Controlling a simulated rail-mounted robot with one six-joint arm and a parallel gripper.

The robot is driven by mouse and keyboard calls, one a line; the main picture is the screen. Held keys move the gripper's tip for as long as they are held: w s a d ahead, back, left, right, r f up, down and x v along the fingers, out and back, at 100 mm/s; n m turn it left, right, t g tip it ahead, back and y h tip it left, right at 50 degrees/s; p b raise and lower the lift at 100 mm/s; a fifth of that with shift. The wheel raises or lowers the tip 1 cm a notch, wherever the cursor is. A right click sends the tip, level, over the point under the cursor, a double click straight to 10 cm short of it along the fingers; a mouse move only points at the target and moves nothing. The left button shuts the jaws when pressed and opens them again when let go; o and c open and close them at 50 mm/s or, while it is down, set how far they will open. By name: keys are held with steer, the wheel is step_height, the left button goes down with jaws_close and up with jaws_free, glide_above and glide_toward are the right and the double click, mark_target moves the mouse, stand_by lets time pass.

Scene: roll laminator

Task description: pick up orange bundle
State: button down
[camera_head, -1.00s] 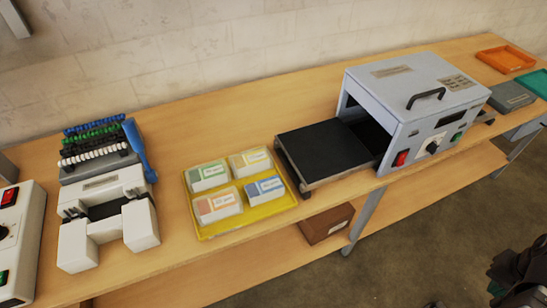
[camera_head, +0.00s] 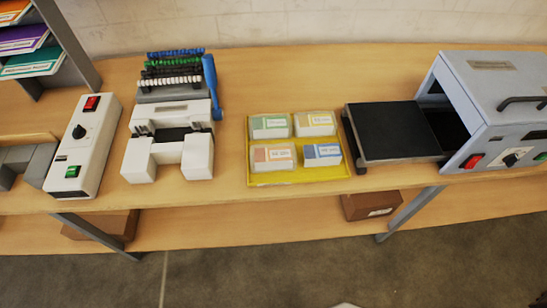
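A yellow tray (camera_head: 252,178) stands on the wooden table near the middle of the view. It holds small bundles with coloured labels. The orange-marked bundle (camera_head: 274,160) lies in its front left place. A blue-marked bundle (camera_head: 322,156) is to its right, a green-marked bundle (camera_head: 269,127) is behind it, and a yellow-marked bundle (camera_head: 315,124) is at the back right. My gripper is not in view.
Left of the tray stands a white binding machine (camera_head: 170,125) with coloured combs behind it, then a white control box (camera_head: 83,145). A laminator (camera_head: 490,100) with a black feed table (camera_head: 392,130) stands to the right. A sorter (camera_head: 70,40) with coloured stacks is at the far left.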

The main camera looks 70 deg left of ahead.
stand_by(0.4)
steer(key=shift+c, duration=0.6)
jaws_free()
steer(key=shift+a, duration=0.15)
